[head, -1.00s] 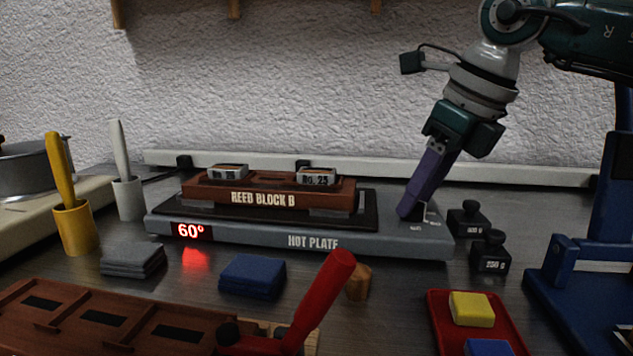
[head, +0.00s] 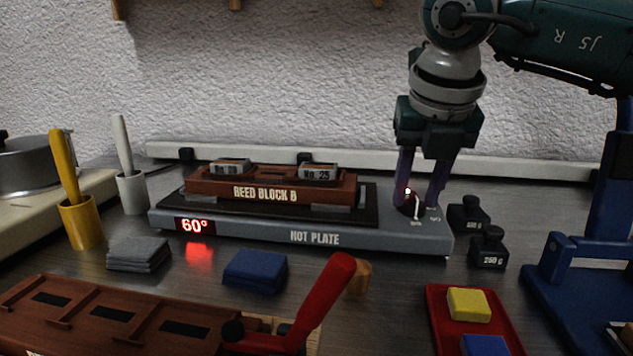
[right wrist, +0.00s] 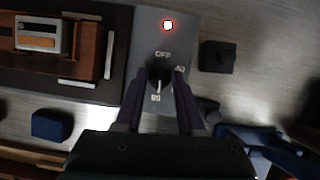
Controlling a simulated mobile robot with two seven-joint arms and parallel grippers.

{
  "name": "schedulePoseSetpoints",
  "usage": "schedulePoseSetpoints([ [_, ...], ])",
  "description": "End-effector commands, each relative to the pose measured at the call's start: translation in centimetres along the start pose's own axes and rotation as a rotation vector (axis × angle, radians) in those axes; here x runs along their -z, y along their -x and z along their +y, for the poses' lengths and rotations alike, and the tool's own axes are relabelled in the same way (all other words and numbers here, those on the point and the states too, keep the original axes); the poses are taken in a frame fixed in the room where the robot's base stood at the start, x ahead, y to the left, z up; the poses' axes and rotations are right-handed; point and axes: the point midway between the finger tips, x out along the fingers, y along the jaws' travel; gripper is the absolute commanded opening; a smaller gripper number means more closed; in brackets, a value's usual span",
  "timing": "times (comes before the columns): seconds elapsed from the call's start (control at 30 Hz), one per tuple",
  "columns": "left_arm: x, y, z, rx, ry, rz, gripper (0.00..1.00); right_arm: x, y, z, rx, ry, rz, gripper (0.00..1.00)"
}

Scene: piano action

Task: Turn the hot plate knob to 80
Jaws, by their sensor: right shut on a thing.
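The grey hot plate (head: 315,239) stands on the bench, its red display (head: 195,225) reading 60°. Its dark knob (right wrist: 159,77) is at the right end of the plate, with OFF, 40 and another number, too small to read surely, marked around it. My right gripper (head: 420,204) points down at the knob. Its purple fingers are shut on the knob from both sides, as the right wrist view (right wrist: 164,82) also shows. A red light (right wrist: 168,25) glows on the plate beyond OFF. The fingers partly hide the knob in the head view. My left gripper is out of view.
A reed block (head: 270,192) sits on the plate, left of the knob. Two black weights (head: 489,250) stand close to the plate's right end. A blue stand (head: 575,270) is farther right. A red tray (head: 440,310) and blue cloths (head: 255,270) lie in front.

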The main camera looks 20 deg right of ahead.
Motion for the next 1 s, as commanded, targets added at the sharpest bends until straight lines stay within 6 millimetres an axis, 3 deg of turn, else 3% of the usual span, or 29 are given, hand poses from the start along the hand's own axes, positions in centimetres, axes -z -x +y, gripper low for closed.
schedulePoseSetpoints([
  [0.73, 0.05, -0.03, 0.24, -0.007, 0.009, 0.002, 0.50, -0.02, 0.03, 0.09, 0.034, -0.086, 0.000, 0.00],
  [0.77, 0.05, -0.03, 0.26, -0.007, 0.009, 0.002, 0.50, -0.02, 0.03, 0.09, 0.034, -0.086, 0.000, 0.39],
  [1.0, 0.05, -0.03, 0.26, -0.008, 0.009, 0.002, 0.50, -0.01, 0.01, 0.07, 0.034, -0.085, 0.000, 0.66],
])
